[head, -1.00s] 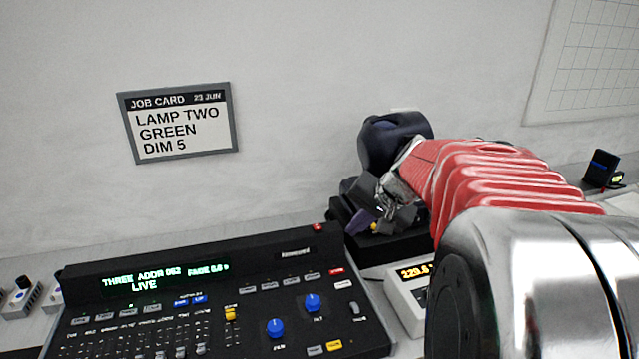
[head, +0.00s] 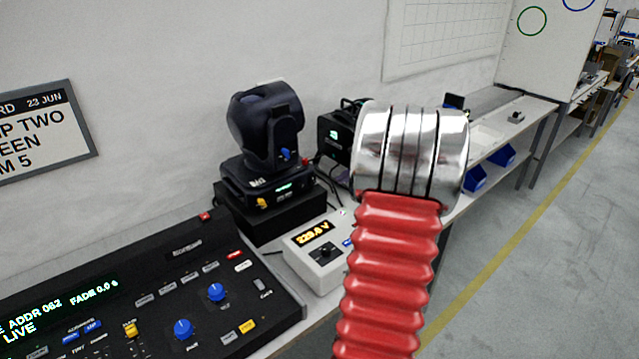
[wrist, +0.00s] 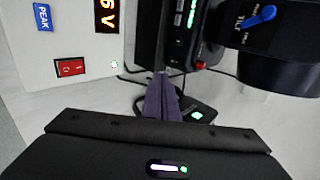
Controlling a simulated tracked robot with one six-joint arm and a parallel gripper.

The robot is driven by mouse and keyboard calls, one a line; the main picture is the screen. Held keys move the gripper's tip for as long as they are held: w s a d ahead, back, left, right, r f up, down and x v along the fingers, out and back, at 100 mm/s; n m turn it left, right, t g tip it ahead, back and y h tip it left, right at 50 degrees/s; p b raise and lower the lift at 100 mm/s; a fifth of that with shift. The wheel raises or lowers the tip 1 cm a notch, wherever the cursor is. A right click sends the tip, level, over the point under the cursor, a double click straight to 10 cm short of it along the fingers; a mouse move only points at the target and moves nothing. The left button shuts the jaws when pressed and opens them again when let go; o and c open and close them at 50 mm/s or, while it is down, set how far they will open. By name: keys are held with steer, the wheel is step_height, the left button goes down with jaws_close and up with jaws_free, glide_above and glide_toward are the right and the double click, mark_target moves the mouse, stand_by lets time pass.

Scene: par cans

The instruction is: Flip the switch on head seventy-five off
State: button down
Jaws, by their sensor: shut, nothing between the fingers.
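A black moving-head lamp (head: 265,125) stands on a dark block at the back of the bench; the number on its base label is too small to read. It has a blue lever, marked TILT in the wrist view (wrist: 257,17), a yellow part low on its base, and a lit green display. A red button or knob (wrist: 200,65) sits on its base edge. My gripper (wrist: 162,82) is shut and empty, its purple fingers pointing between the lamp base and the white meter box.
The white meter box (head: 318,252) has an amber volt display and, in the wrist view, a red rocker switch (wrist: 70,67). A lighting desk (head: 150,290) lies at front left. A black unit (head: 335,135) stands behind the lamp, with cables nearby. A job card (head: 45,130) hangs on the wall.

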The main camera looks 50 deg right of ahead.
steer(key=shift+f, duration=0.1)
glide_toward(311, 186)
step_height(311, 186, down, 3)
steer(key=shift+w+d, duration=0.25)
steer(key=shift+w, duration=0.5)
steer(key=shift+w+d, duration=0.2)
steer(key=shift+w, duration=0.5)
steer(key=shift+w+f, duration=0.15)
